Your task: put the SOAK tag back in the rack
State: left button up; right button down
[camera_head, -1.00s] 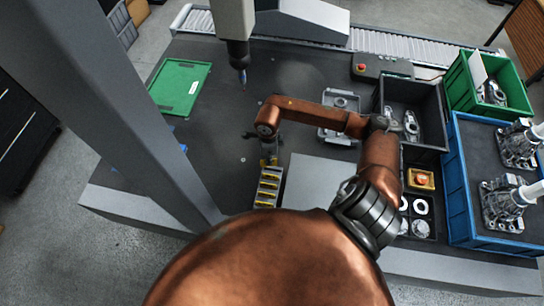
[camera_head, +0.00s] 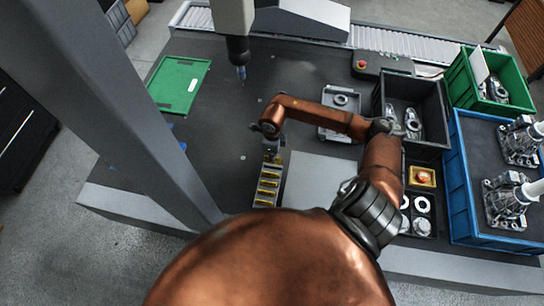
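The tag rack (camera_head: 257,184) is a narrow grey holder with several yellow tags in a row, standing on the dark table near its front edge. My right gripper (camera_head: 271,157) points down at the far end of the rack. A bit of yellow shows at its fingertips. It is too small to tell whether that is a tag in the fingers or one standing in the rack, or whether the fingers are shut. No tag's lettering can be read, so I cannot pick out the SOAK tag. My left gripper is not in view.
A grey plate (camera_head: 318,184) lies right of the rack under my arm. Beyond are a grey tray (camera_head: 340,101), a black bin (camera_head: 433,140) and a blue crate (camera_head: 459,190). A gantry probe (camera_head: 241,71) hangs above the table; a green mat (camera_head: 172,97) lies left.

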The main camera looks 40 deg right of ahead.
aim_at(271, 168)
jog(key=shift+f+b, duration=0.85)
jog(key=shift+f, duration=0.15)
jog(key=shift+f+b, duration=0.3)
jog(key=shift+b, duration=0.1)
dwell(0.8)
jog(key=shift+f+b, duration=0.65)
jog(key=shift+f, duration=0.05)
dwell(0.5)
jog(key=shift+f, duration=0.3)
jog(key=shift+f+b, duration=0.2)
jog(key=shift+b, duration=0.2)
jog(key=shift+f+b, duration=0.3)
jog(key=shift+f, duration=0.1)
jog(key=c, duration=2.7)
grip_release()
